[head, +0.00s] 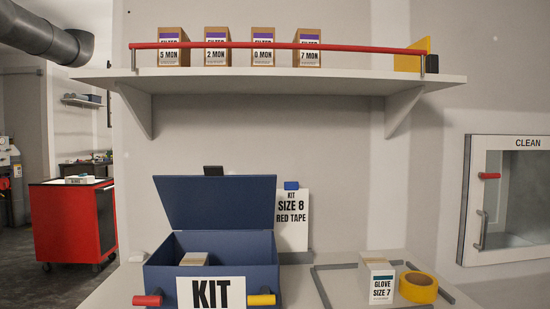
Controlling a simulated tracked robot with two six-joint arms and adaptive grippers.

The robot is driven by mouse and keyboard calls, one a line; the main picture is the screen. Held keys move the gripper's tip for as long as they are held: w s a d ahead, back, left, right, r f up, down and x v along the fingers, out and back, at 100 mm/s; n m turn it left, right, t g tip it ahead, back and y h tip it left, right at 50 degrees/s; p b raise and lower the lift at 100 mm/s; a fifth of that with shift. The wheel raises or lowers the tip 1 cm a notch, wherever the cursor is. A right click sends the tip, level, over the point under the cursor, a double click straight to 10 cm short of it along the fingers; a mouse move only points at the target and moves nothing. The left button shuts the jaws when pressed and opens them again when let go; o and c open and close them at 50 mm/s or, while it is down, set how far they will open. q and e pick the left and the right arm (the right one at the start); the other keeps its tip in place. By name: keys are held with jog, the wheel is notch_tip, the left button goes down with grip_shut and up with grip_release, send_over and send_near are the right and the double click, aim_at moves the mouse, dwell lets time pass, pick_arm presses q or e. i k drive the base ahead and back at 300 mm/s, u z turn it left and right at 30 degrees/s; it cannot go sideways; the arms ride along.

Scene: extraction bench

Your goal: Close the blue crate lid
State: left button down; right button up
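The blue crate (158,278) stands on the bench at the lower middle of the head view, with a white KIT label (211,292) on its front. Its blue lid (217,201) is open, standing up at the back and leaning slightly backward. A small box (194,259) is inside the crate at the left; the rest of the floor is hidden by the front wall. A red handle (147,300) and a yellow handle (262,299) stick out at the front. Neither of my grippers is in view.
A glove box (378,283) and a yellow tape roll (418,287) are right of the crate, by a grey frame (322,290). A sign reading SIZE 8 RED TAPE (292,222) stands behind. A shelf (270,80) with several boxes and a red rail hangs above.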

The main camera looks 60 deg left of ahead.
aim_at(214, 201)
jog(key=u, duration=0.1)
jog(key=k, duration=1.35)
jog(key=u, duration=1.05)
jog(key=i, duration=0.95)
jog(key=u, duration=0.15)
